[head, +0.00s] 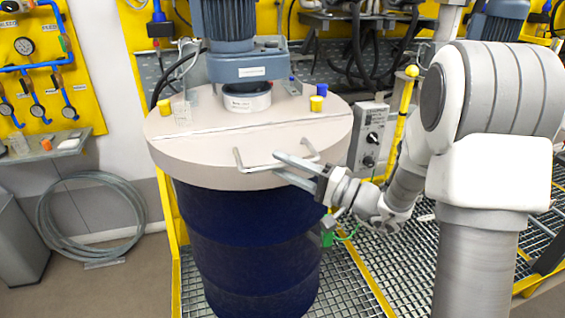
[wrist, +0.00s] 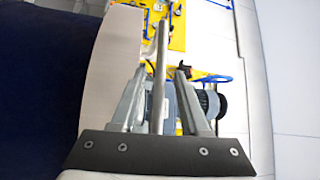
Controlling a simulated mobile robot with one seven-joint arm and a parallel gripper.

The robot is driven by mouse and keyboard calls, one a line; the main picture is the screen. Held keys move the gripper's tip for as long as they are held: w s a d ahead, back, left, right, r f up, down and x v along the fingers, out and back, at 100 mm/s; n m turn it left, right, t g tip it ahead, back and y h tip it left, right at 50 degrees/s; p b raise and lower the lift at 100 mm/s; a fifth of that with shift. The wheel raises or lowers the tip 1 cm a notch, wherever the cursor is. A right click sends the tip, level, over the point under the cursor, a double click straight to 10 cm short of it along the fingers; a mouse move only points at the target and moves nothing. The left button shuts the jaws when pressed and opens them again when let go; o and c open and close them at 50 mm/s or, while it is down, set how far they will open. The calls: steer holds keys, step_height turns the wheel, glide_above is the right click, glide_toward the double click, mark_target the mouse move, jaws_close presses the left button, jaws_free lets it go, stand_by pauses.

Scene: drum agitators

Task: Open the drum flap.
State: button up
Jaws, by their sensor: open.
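The blue drum (head: 250,235) has a round beige lid, and its front part is the flap (head: 205,150), lying flat and closed along a straight seam. A grey bar handle (head: 246,168) is fixed on the flap near its front edge. My gripper (head: 277,163) reaches in from the right at the handle, with its fingers spread. In the wrist view, the handle bar (wrist: 159,75) runs between the two open fingers (wrist: 160,95), with gaps visible on both sides. Part of the handle is hidden by the fingers in the head view.
A grey-blue motor (head: 235,65) stands on the fixed rear half of the lid, with yellow caps (head: 316,103) beside it. A control box (head: 368,138) and a yellow post stand to the right. A coiled hose (head: 92,218) leans on the left wall.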

steer(key=shift+w+a, duration=0.15)
steer(key=shift+a, duration=0.15)
jaws_close()
stand_by(1.3)
